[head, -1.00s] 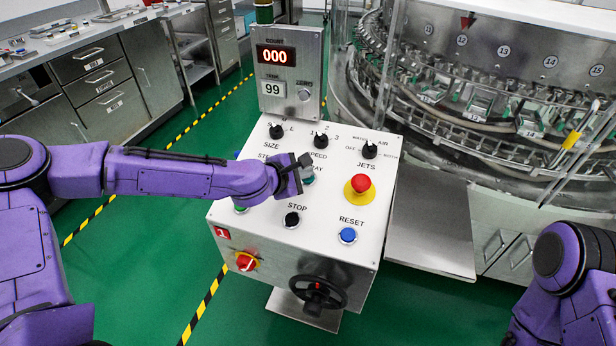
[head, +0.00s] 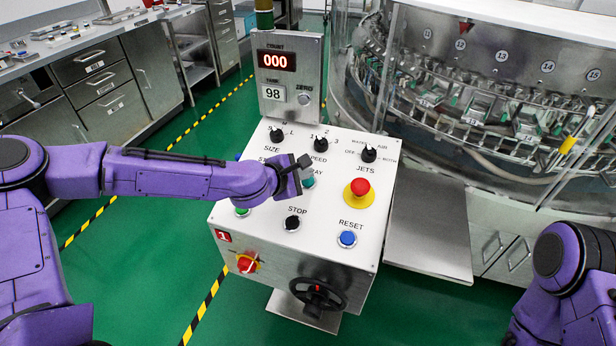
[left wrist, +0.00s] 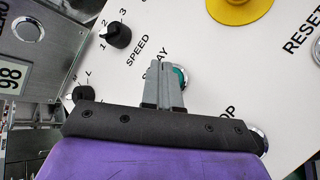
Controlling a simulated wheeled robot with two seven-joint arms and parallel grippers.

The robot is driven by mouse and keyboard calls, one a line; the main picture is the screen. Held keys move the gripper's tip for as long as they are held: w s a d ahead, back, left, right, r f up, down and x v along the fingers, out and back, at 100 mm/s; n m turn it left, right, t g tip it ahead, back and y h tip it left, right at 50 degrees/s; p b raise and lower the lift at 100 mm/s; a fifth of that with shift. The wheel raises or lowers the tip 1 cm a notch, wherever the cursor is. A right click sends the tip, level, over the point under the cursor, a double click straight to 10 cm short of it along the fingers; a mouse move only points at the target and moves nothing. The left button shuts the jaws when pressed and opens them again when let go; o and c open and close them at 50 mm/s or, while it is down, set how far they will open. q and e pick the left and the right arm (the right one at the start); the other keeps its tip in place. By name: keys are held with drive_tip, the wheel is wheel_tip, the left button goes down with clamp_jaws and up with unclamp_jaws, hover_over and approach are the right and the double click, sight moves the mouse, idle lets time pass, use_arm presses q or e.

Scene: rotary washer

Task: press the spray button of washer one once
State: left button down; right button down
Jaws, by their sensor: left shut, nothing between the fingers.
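The white sloped control panel (head: 325,235) of the washer carries a red "1" tag at its lower left front. The teal spray button (head: 308,182) is under "SPRAY", partly hidden by my left gripper (head: 304,168). In the left wrist view, the shut grey fingertips (left wrist: 164,65) overlap the left side of the teal button (left wrist: 181,76). The fingers hold nothing. I cannot tell whether they touch the button or hover just off it. The counter display (head: 276,61) reads 000, and the small tank display (head: 272,94) reads 98. My right gripper is not in view.
Around the spray button are the black stop button (head: 292,223), blue reset button (head: 347,239), red emergency knob (head: 360,187) on yellow, and black selector knobs (head: 320,144). A handwheel (head: 317,294) is on the front. The rotary washer (head: 490,110) stands behind right.

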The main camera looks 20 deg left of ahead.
use_arm(q)
drive_tip(key=r+p, duration=0.2)
drive_tip(key=s+r+p, duration=0.1)
drive_tip(key=r+p, duration=0.1)
drive_tip(key=shift+s+r, duration=0.15)
drive_tip(key=shift+r, duration=0.25)
idle(0.4)
